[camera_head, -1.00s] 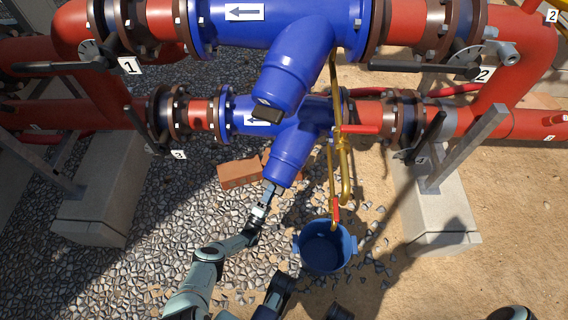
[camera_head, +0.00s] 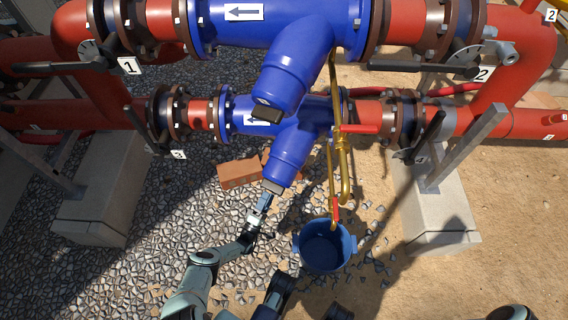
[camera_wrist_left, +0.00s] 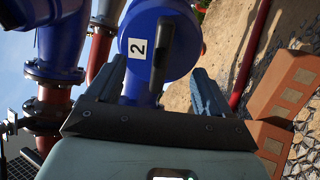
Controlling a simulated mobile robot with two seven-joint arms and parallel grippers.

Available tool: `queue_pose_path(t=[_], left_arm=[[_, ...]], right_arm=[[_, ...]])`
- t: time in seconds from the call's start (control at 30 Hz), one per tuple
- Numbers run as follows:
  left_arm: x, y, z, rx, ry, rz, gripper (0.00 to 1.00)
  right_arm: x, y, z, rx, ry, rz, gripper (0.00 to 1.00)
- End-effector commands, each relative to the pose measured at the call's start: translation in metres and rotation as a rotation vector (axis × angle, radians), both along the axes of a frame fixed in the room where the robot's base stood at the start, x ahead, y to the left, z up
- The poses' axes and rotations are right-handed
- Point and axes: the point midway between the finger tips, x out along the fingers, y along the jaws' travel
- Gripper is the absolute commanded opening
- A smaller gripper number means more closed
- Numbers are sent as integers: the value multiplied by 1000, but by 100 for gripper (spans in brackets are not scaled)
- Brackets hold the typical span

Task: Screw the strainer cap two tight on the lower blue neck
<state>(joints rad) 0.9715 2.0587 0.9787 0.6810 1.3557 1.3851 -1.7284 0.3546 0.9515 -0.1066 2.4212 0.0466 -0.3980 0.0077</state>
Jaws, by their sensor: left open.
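Strainer cap two (camera_wrist_left: 180,60) is a round blue cap with a white "2" label and a dark grip bar (camera_wrist_left: 163,50) across its face in the left wrist view. It sits at the end of the lower blue neck (camera_head: 292,150), which slants down and left in the head view. There the bar (camera_head: 273,187) shows at the neck's tip. My left gripper (camera_head: 267,197) is just below the cap. In the left wrist view my left gripper (camera_wrist_left: 160,67) is open, its fingers apart on either side of the bar, not touching it. The cap's thread is hidden. My right gripper is not in view.
The upper blue strainer (camera_head: 278,82) hangs above the lower neck. A yellow drain pipe (camera_head: 332,165) with red handles runs down to a blue bucket (camera_head: 324,226) at the right. Bricks (camera_head: 240,173) lie on the gravel behind the neck.

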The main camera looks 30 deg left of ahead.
Motion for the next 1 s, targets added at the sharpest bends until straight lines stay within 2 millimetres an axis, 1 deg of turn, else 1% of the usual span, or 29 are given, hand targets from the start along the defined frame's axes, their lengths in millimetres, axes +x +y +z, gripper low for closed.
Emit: queue_pose_path(t=[0.1, 0.6, 0.73, 1.0], left_arm=[[-14, 0, -7, -3, 1, 1, 81], [-69, -2, -30, -2, 1, 1, 81], [-77, -2, -33, -1, 1, 2, 81], [-78, -2, -33, 0, 0, 1, 81]], right_arm=[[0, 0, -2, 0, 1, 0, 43], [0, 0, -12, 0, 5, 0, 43], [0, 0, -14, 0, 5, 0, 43], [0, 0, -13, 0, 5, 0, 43]])
